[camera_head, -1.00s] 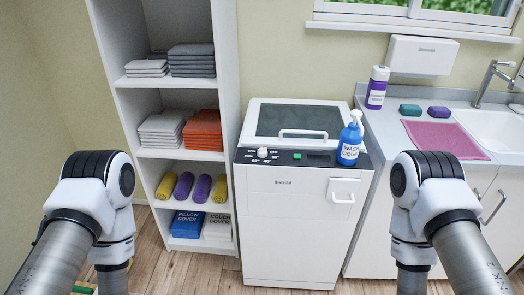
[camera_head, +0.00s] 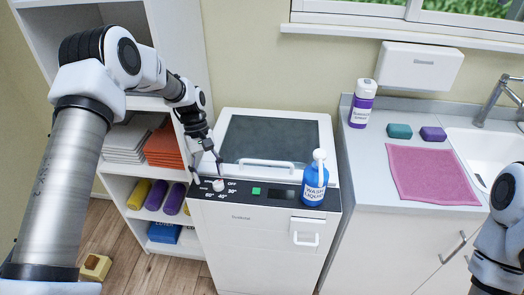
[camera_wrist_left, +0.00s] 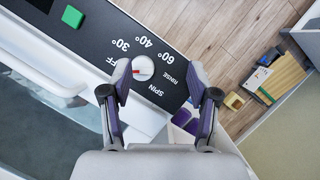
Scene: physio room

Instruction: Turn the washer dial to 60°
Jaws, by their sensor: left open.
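The washer dial (camera_head: 218,185) is a small white knob on the black control panel of the white washer (camera_head: 250,240). In the left wrist view the dial (camera_wrist_left: 143,67) has a red mark on its left side, toward the OFF label. Labels OFF, 30°, 40°, 60°, RINSE and SPIN ring it. My left gripper (camera_head: 206,172) is open over the panel, close to the dial. In the wrist view its fingertips (camera_wrist_left: 158,76) lie on either side of the dial, the left one nearer. Contact cannot be made out. My right gripper is out of view.
A blue wash liquid bottle (camera_head: 315,182) stands on the washer's right front. The green button (camera_head: 256,191) and lid handle (camera_head: 266,164) are close to the dial. A shelf unit (camera_head: 113,168) with towels stands left; a sink counter (camera_head: 368,187) stands right.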

